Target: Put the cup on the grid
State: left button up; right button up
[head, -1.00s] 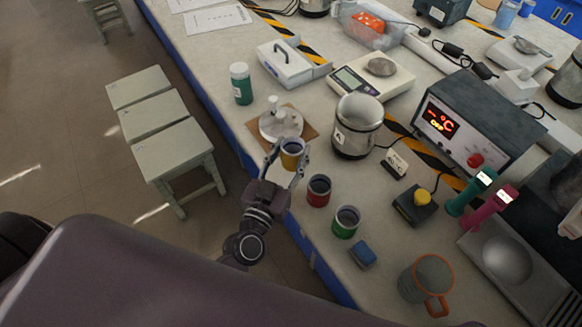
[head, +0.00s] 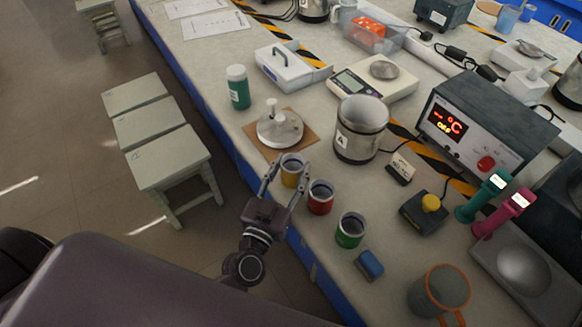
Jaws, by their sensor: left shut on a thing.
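A yellow cup (head: 291,177) with a dark inside is upright between the fingers of my left gripper (head: 290,163), which is shut on it. The cup is at the table's near edge, beside a red cup (head: 319,203); I cannot tell whether it touches the tabletop. A green cup (head: 349,235) stands further right in the same row. A grey mug with an orange rim and handle (head: 437,290) stands at lower right. I cannot make out a clear grid. My right gripper is not in view.
Behind the yellow cup, a round metal piece (head: 279,130) sits on a brown board (head: 255,141). A steel pot (head: 359,133), a scale (head: 349,84), a blue block (head: 369,265) and a display box (head: 480,125) crowd the table. Stools (head: 166,158) stand on the floor at left.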

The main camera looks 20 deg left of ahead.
aim_at(290, 176)
pick_arm(q)
jog(key=o, duration=1.2)
jog(key=shift+f, duration=0.1)
jog(key=shift+c, duration=0.2)
jog(key=shift+f+b, duration=0.1)
jog(key=shift+b, duration=0.25)
jog(key=s+b, duration=0.1)
jog(key=s, duration=0.5)
jog(key=shift+s, duration=0.8)
jog(key=shift+c, duration=1.1)
jog(key=shift+s, duration=0.1)
